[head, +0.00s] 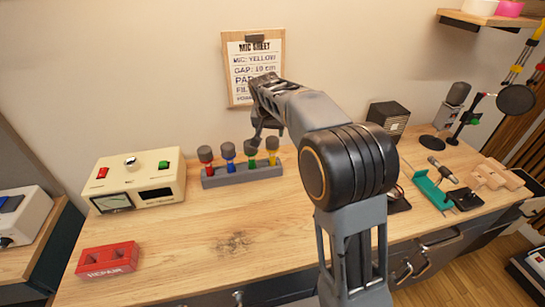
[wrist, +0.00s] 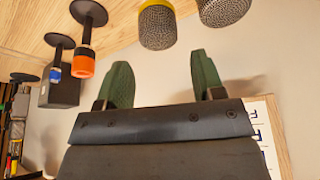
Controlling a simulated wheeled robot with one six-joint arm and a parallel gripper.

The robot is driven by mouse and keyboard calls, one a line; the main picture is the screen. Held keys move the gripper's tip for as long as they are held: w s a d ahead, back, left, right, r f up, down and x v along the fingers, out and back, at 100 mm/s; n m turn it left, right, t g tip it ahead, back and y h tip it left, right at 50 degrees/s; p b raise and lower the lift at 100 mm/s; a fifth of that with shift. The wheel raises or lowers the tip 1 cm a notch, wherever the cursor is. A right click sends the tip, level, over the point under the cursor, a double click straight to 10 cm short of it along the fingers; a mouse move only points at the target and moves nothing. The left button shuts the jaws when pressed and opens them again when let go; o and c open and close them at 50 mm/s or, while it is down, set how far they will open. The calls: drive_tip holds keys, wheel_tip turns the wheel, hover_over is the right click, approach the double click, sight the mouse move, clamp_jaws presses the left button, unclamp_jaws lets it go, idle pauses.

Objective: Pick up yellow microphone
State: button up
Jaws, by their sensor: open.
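The yellow microphone (head: 272,152) has a grey mesh head. It stands upright at the right end of a grey rack (head: 243,175), beside green (head: 252,155), blue (head: 228,156) and red (head: 206,158) ones. In the wrist view, the yellow-banded mesh head (wrist: 157,24) lies just past the gap between my fingers. My gripper (head: 269,132) is open and empty, pointing down above and behind the rack's right end. Its two green fingers also show in the wrist view (wrist: 161,68), apart from the microphone. Another mesh head (wrist: 223,10) is beside it, its colour cut off.
A cream control box (head: 135,180) stands left of the rack, with a red REPAIR block (head: 108,258) in front. A mic sheet (head: 253,65) hangs on the wall behind my arm. A dark slatted box (head: 387,120) stands right. The front middle of the bench is clear.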

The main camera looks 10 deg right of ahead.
sight(272, 139)
drive_tip(key=shift+p+x, duration=0.85)
drive_tip(key=shift+x, duration=3.45)
drive_tip(key=shift+d, duration=0.1)
drive_tip(key=shift+w+r, duration=0.1)
drive_tip(key=c, duration=1.1)
drive_tip(key=shift+c, duration=0.2)
